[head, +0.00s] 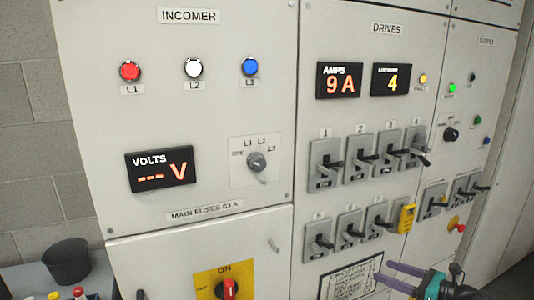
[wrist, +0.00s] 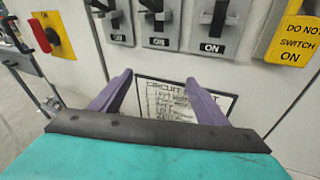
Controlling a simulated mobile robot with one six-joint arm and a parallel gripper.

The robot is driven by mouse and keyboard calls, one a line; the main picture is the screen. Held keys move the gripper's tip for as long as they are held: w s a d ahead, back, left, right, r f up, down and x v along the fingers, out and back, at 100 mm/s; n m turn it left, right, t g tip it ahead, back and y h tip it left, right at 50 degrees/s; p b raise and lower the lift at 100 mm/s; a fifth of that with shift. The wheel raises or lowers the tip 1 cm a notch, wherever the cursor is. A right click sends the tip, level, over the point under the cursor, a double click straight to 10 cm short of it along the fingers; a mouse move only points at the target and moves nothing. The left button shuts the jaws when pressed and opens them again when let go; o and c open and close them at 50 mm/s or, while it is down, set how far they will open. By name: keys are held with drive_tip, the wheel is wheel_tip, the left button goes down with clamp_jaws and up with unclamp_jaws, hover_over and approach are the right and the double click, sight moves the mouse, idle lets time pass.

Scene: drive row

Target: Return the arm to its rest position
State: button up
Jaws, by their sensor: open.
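My gripper (head: 382,270) shows at the lower right of the head view, in front of the drives panel (head: 350,215). Its two purple fingers are apart with nothing between them. In the wrist view my gripper (wrist: 158,80) points at the circuit chart (wrist: 165,100) on the panel, below a row of switches (wrist: 160,25). I cannot tell the exact gap between the fingertips and the panel. Most of my arm is out of view.
A yellow "do not switch on" tag (head: 405,218) hangs at the right end of the lower switch row. Switch levers (head: 365,158) stick out from the panel. A red rotary handle (head: 230,289) is at lower left. A dark pot (head: 67,262) stands on a surface at far left.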

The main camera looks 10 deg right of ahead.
drive_tip(key=s+a+f+n+g+y, duration=0.1)
drive_tip(key=a+f+n+g, duration=0.3)
drive_tip(key=a+f, duration=0.9)
drive_tip(key=a+f+n+g+y, duration=0.15)
drive_tip(key=a+f+g, duration=0.35)
drive_tip(key=a+f, duration=0.85)
drive_tip(key=s+a+f+n+g+h, duration=0.3)
drive_tip(key=s+a+f+n+g, duration=0.35)
drive_tip(key=s, duration=0.45)
drive_tip(key=s+a+f+n+g+h, duration=0.3)
drive_tip(key=s+a+f+n, duration=0.2)
drive_tip(key=s+a+f, duration=0.4)
drive_tip(key=s+d+f+n+h, duration=0.4)
drive_tip(key=s+d+n+h, duration=0.2)
drive_tip(key=d+n, duration=0.4)
drive_tip(key=s+n, duration=0.1)
drive_tip(key=n, duration=0.2)
drive_tip(key=shift+d+f+n, duration=0.15)
drive_tip(key=shift+d+n, duration=0.15)
drive_tip(key=shift+n, duration=0.1)
